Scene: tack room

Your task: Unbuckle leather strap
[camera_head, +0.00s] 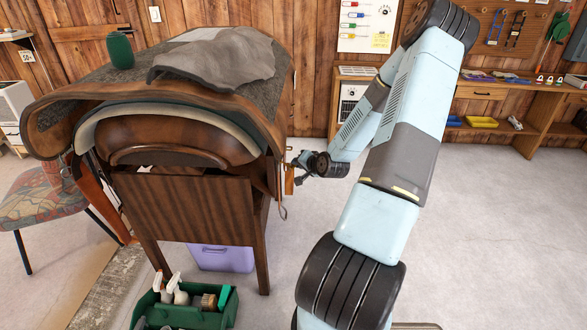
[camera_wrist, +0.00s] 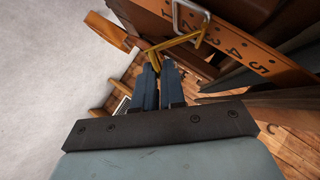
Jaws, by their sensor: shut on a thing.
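The leather strap (camera_wrist: 235,45) is orange-brown, with stamped numbers and holes, and runs across the upper right of the wrist view. A silver metal loop (camera_wrist: 190,14) sits on it at the top. A thin brass-coloured bar (camera_wrist: 180,42), apparently part of the buckle, reaches from the strap to my fingertips. My gripper (camera_wrist: 155,66) is shut on the end of this bar; the exact contact is small and partly hidden by the fingers. In the head view my gripper (camera_head: 297,164) is at the right side of the brown saddle (camera_head: 175,138), where strap details are too small to tell.
The saddle rests on a dark wooden stand (camera_head: 195,208). A green caddy (camera_head: 180,315) with bottles and a purple box (camera_head: 222,257) are on the floor. Floor at right is clear before the workbench (camera_head: 480,92).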

